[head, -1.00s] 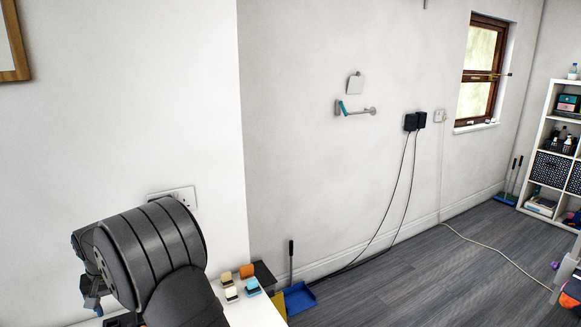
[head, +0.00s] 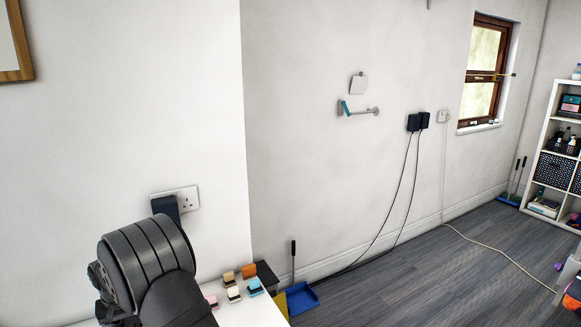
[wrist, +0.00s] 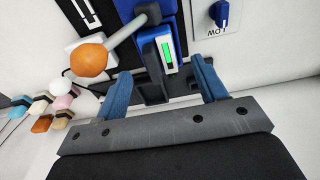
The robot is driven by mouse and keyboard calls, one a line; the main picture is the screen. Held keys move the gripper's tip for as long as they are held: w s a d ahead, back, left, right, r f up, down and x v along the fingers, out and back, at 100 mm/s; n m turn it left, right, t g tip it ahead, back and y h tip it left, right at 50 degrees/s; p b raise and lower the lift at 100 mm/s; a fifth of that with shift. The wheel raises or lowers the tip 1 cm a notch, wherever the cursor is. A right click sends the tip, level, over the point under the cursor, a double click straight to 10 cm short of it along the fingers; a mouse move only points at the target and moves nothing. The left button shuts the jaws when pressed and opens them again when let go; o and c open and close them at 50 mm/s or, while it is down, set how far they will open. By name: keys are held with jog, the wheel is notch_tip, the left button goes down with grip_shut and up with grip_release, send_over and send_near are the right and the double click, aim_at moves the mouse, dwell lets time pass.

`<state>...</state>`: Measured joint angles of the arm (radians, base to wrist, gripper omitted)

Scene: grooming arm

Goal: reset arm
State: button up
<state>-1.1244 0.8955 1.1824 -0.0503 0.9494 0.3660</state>
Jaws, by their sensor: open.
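My gripper (wrist: 161,66) is open in the wrist view, with its two blue fingers spread apart and nothing clearly held between them. A blue device with a lit green bar (wrist: 167,57) shows beyond the gap between the fingertips; I cannot tell whether they touch it. A grey rod ending in an orange ball (wrist: 89,58) lies left of it. A panel with a blue knob marked LOW (wrist: 221,14) is at the upper right. In the head view my dark arm fills the lower left and the gripper's fingers are hidden.
Several small coloured blocks (head: 234,293) stand on the white worktop (head: 256,311); others show at the left of the wrist view. A wall socket (head: 187,198) is behind my arm. A blue dustpan (head: 300,299) stands beyond the worktop. Open floor lies to the right.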

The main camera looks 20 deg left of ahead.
notch_tip(320, 180, down, 2)
jog(key=shift+f, duration=0.1)
notch_tip(320, 180, up, 8)
jog(key=shift+r, duration=0.25)
jog(key=shift+w+a, duration=0.1)
jog(key=shift+f, duration=0.1)
notch_tip(320, 180, down, 8)
jog(key=shift+f, duration=0.1)
notch_tip(320, 180, up, 12)
jog(key=s+d, duration=0.1)
dwell(0.4)
dwell(1.1)
